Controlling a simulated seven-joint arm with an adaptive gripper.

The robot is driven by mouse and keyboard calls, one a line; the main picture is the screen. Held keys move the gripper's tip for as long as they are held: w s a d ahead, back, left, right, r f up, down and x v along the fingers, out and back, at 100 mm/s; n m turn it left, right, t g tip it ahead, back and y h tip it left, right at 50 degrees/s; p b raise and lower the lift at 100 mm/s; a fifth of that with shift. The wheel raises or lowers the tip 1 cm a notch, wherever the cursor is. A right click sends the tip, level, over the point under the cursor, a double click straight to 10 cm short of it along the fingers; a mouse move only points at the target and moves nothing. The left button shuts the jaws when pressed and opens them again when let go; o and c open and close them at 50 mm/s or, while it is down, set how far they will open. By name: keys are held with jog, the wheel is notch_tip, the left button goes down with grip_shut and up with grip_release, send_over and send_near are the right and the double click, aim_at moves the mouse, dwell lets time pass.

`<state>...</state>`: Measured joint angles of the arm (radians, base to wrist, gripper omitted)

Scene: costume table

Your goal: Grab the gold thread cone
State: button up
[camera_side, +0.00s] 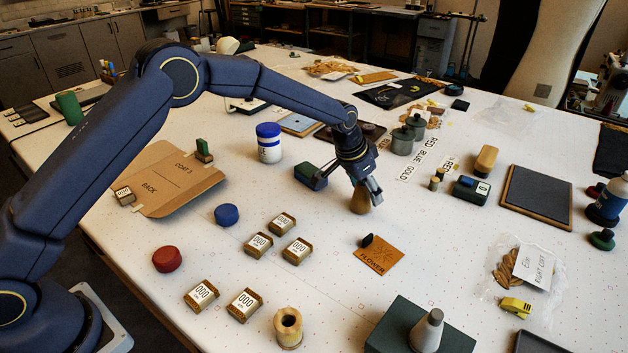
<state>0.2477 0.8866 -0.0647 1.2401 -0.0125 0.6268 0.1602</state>
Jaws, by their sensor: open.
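A tan-gold cone (360,203), which looks like the gold thread cone, stands upright on the white table right of centre. My gripper (367,190) points down over it, with its fingers open at the cone's upper part. The fingers hide the cone's top, and I cannot tell whether they touch it. Only the cone's lower body shows below the fingers.
A leather FLOWER patch (379,255) lies in front of the cone. A dark green block (311,176) is close on the left. Grey lidded pots (402,140) stand behind. A grey cone (427,331) stands on a green box at the front. Several tagged blocks (283,223) lie left.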

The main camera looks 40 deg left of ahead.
jog(key=c, duration=1.2)
jog(key=shift+r, duration=0.15)
jog(key=shift+c, duration=0.2)
